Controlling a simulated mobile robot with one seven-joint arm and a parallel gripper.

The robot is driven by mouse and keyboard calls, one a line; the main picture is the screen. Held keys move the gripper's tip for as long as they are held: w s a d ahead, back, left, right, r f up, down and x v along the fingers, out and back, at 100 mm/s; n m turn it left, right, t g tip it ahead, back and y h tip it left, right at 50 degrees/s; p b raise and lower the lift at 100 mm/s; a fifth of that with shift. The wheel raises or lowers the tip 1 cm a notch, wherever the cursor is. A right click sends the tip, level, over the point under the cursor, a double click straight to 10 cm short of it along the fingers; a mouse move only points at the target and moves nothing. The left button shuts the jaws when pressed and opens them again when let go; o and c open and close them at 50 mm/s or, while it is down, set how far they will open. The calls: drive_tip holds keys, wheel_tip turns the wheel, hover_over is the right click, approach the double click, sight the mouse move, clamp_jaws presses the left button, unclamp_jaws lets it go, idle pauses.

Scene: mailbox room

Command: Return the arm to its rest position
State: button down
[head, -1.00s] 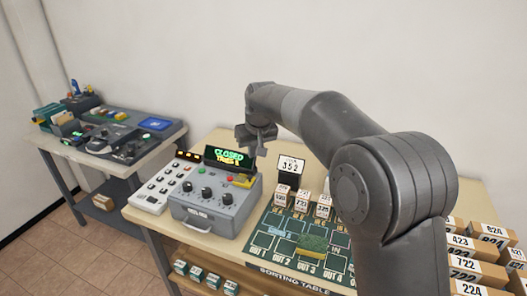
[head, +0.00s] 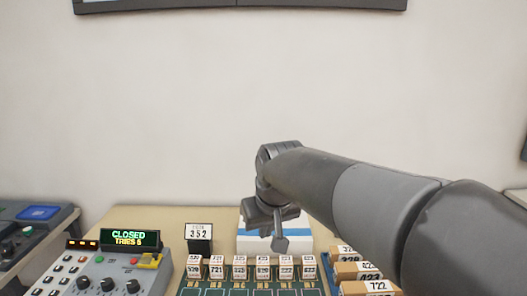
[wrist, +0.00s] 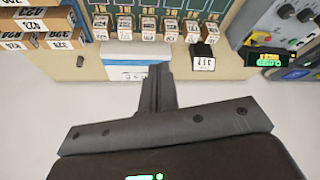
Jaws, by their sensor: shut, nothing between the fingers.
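My arm reaches in from the right edge of the head view, and my gripper (head: 279,243) hangs over the back part of the sorting table, in front of a white box with a blue stripe (head: 303,238). The gripper is shut and empty. In the wrist view its shut fingers (wrist: 157,75) point at the table, and the box (wrist: 128,60) lies just left of the fingertips. Part of the box is hidden behind the gripper in the head view.
A grey control box with a "CLOSED TRIES 6" display (head: 130,240) stands left. Cartons (head: 365,288) are at the right. A bare wall (head: 240,90) rises behind.

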drive_tip(key=s+d+f+m, duration=0.2)
drive_tip(key=s+d+f, duration=0.1)
drive_tip(key=s+d, duration=0.4)
drive_tip(key=s+d+f+m+h, duration=0.1)
drive_tip(key=s+d+f+m, duration=0.1)
drive_tip(key=s+d+f, duration=0.2)
drive_tip(key=s+d, duration=0.3)
drive_tip(key=s, duration=0.4)
drive_tip(key=shift+s+d+t, duration=0.25)
drive_tip(key=shift+t, duration=0.15)
drive_tip(key=c, duration=2.2)
unclamp_jaws()
